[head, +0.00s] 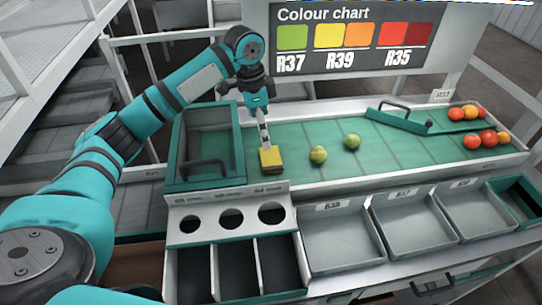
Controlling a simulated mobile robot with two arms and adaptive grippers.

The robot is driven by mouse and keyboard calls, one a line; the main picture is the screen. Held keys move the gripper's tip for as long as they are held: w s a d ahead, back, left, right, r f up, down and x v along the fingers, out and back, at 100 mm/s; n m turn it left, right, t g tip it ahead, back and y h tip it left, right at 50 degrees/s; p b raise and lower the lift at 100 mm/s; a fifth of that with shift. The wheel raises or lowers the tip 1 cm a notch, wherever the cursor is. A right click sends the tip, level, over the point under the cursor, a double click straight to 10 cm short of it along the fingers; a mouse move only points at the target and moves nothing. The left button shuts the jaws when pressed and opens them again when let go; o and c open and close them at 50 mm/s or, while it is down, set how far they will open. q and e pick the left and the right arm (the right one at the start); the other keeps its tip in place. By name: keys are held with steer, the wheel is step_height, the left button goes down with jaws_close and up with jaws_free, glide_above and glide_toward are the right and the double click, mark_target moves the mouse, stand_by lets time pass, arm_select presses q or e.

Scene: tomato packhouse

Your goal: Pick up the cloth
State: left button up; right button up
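The cloth (271,161) appears as a small, thick yellow pad with a darker front edge. It is at the left part of the green sorting surface (385,150), close to the front edge. My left gripper (265,143) points down from above, with its fingertips at the top of the cloth. The fingers look close together, but from this side I cannot tell whether they grip the cloth or only touch it. My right gripper is not in view.
A teal-framed bin (208,183) with a handle stands left of the cloth. Two greenish tomatoes (318,155) (352,141) lie to its right. A teal diverter (398,119) and several red and orange tomatoes (488,138) are farther right. Grey trays (345,262) line the front.

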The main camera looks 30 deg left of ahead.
arm_select(q)
glide_above(270, 156)
steer(key=f, duration=0.5)
steer(key=shift+s+a, duration=0.25)
steer(key=shift+a, duration=0.15)
steer(key=shift+f+p, duration=0.3)
steer(key=shift+f, duration=0.1)
steer(key=shift+d+f, duration=0.15)
steer(key=shift+f, duration=0.25)
steer(key=f, duration=0.1)
steer(key=f+p, duration=0.1)
steer(key=f, duration=0.2)
steer(key=shift+w+d+f, duration=0.15)
steer(key=shift+d, duration=0.1)
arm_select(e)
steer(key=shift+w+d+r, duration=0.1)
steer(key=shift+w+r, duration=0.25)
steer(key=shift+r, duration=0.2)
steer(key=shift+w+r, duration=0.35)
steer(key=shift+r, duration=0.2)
arm_select(q)
steer(key=shift+c, duration=0.3)
steer(key=c, duration=0.8)
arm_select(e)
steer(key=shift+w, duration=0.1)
